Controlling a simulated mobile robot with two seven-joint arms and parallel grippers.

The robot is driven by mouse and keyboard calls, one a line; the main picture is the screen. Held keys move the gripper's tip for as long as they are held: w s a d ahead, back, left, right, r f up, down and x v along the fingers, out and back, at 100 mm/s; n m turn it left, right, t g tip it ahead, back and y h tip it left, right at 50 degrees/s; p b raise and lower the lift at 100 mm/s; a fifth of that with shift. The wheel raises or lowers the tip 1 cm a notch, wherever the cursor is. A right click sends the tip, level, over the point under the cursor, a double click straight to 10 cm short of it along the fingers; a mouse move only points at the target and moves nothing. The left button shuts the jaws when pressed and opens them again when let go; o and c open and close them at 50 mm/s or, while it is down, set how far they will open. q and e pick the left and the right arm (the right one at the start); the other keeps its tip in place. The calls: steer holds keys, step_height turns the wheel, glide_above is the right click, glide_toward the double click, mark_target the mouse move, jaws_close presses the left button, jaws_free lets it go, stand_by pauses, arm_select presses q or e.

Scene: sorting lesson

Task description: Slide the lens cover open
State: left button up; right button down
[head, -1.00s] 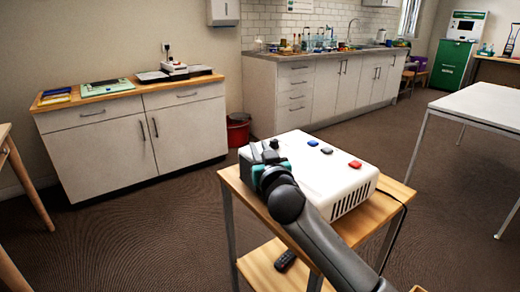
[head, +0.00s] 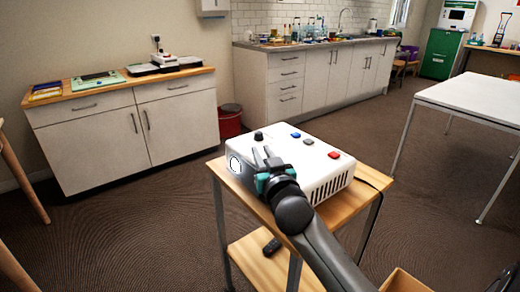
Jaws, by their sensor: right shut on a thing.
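A white projector (head: 300,176) with a dark knob and blue, grey and red buttons on top stands on a small wooden cart. Its round lens (head: 235,163) shows on the left front face, bright white with a dark rim, uncovered. My right gripper (head: 262,155) is at the same face, to the right of the lens, with its fingers close together. It is shut on the lens cover, which is mostly hidden by the fingers. My left gripper is not in view.
The wooden cart (head: 237,190) has a lower shelf with a dark remote (head: 271,247). A black cable hangs at the cart's right. A white table (head: 470,100) stands at right, a cabinet (head: 120,145) at left, and a red bin (head: 229,122) behind. Brown floor lies between.

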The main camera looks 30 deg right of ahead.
steer(key=shift+f, duration=0.1)
steer(key=c, duration=1.2)
jaws_free()
steer(key=o, duration=0.5)
steer(key=shift+s, duration=0.15)
steer(key=shift+c, duration=0.2)
steer(key=shift+s, duration=0.1)
steer(key=shift+s+a, duration=0.15)
steer(key=shift+s, duration=0.2)
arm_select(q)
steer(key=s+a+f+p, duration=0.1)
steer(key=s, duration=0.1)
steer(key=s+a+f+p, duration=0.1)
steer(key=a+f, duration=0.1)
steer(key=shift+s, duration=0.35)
arm_select(e)
steer(key=v, duration=1.4)
